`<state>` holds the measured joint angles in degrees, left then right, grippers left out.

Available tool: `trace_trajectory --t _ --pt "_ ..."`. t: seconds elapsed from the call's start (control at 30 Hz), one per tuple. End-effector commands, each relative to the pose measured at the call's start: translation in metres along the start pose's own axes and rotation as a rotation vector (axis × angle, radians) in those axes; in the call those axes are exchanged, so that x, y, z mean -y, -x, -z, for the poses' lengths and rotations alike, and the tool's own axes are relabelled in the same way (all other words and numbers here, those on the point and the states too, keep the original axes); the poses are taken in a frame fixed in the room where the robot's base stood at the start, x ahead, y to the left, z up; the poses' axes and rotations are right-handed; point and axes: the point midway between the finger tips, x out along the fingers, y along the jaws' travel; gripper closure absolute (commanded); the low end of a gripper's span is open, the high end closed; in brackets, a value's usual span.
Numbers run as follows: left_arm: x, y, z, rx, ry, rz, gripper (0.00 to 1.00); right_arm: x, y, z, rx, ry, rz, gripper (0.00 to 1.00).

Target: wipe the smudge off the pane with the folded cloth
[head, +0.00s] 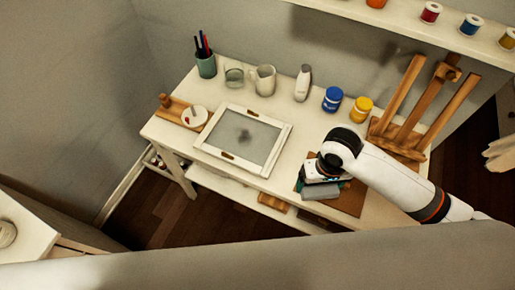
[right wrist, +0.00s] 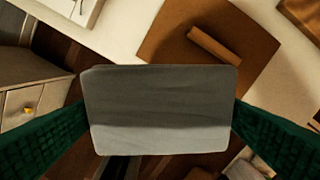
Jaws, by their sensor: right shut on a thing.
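The framed pane (head: 243,137) lies flat on the white table, with a dark smudge (head: 245,135) near the middle of its grey glass. My right gripper (head: 320,183) is to the right of the pane, over the brown mat. It is shut on the folded cloth, a grey rounded rectangle held between its green fingers in the right wrist view (right wrist: 162,110). The cloth is apart from the pane. My left gripper is not in view.
The brown mat (head: 350,200) lies under my right gripper, with a wooden easel (head: 412,115) behind. A yellow jar (head: 361,110), blue jar (head: 332,99), white bottle (head: 303,83) and mug (head: 264,80) line the back. A wooden block with a white roll (head: 194,116) stands left of the pane.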

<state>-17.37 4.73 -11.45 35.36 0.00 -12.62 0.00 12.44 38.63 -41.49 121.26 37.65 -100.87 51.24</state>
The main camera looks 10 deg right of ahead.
Motion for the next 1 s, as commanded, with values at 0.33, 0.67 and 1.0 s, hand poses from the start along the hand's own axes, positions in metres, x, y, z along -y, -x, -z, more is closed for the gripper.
trace_trajectory --t 0.33,0.67,1.0 --pt "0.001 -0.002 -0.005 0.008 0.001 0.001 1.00 0.002 0.002 0.004 0.001 -0.002 0.003 0.28" --pt "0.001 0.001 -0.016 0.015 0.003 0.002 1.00 -0.002 0.046 -0.019 0.016 -0.003 -0.016 0.28" --pt "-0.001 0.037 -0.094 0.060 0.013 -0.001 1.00 -0.003 0.101 -0.032 0.003 -0.005 -0.017 0.28"
